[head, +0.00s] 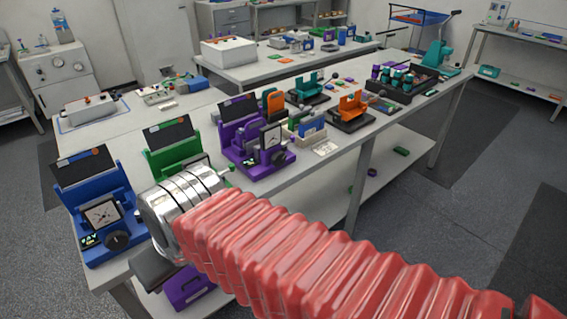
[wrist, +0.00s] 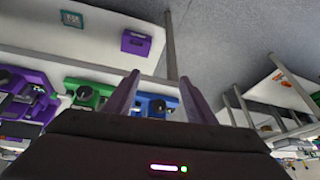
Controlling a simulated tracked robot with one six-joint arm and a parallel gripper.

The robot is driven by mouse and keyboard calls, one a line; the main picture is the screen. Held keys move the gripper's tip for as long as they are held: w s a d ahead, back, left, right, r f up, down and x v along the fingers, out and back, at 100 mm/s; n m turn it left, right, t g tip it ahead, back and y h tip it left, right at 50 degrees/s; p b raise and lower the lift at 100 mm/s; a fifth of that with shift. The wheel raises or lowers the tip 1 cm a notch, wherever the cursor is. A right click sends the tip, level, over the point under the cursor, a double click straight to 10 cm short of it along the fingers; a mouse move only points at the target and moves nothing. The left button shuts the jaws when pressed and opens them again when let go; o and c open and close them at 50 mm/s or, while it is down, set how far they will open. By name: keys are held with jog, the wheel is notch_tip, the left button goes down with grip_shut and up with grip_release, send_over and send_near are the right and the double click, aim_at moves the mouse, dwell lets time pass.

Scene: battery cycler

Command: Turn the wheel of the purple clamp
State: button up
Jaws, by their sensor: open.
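The purple clamp (head: 240,139) stands on the near bench, right of the green clamp (head: 172,150) and the blue clamp (head: 88,185). It has a dark tilted panel, a dial and a small display at its front. A dark round part by the dial looks like its wheel (head: 279,157). In the wrist view the purple clamp (wrist: 28,98) is at the left edge, partly cut off. My gripper (wrist: 159,76) is open and empty, with the green and blue clamps behind its fingers. It is apart from the purple clamp.
A purple box (head: 188,287) lies on the lower shelf below the bench. Orange and teal devices (head: 352,108) stand farther right along the bench. A white box (head: 229,51) is on the bench behind. The floor (head: 440,215) right of the bench is clear.

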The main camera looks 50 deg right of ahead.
jog(key=shift+o, duration=1.1)
jog(key=f+m+y, duration=0.1)
jog(key=w+f+m+g, duration=0.1)
jog(key=f+m+g+y, duration=0.1)
jog(key=f, duration=0.1)
jog(key=shift+w+d+m+y, duration=0.15)
jog(key=shift+d+m+y, duration=0.15)
jog(key=shift+d+m, duration=0.1)
jog(key=w+d+f+m+t+y, duration=0.25)
jog(key=w+d+m+t, duration=0.2)
jog(key=d+m, duration=0.35)
jog(key=w+d+f+m+t+y, duration=0.1)
jog(key=w+d+m+t+y, duration=0.2)
jog(key=w+d+m, duration=0.5)
jog(key=s+d+f+m+t+h, duration=0.2)
jog(key=s+d+m+h, duration=0.1)
jog(key=d, duration=0.6)
jog(key=s+d+f+m+t+h, duration=0.1)
jog(key=s+d+m+h, duration=0.3)
jog(key=d, duration=0.6)
jog(key=s+d+f+m+t+h, duration=0.2)
jog(key=s+d+m+t+h, duration=0.2)
jog(key=s+d, duration=0.3)
jog(key=d+h, duration=0.1)
jog(key=d, duration=0.2)
jog(key=shift+d+f, duration=0.25)
jog(key=shift+f, duration=0.05)
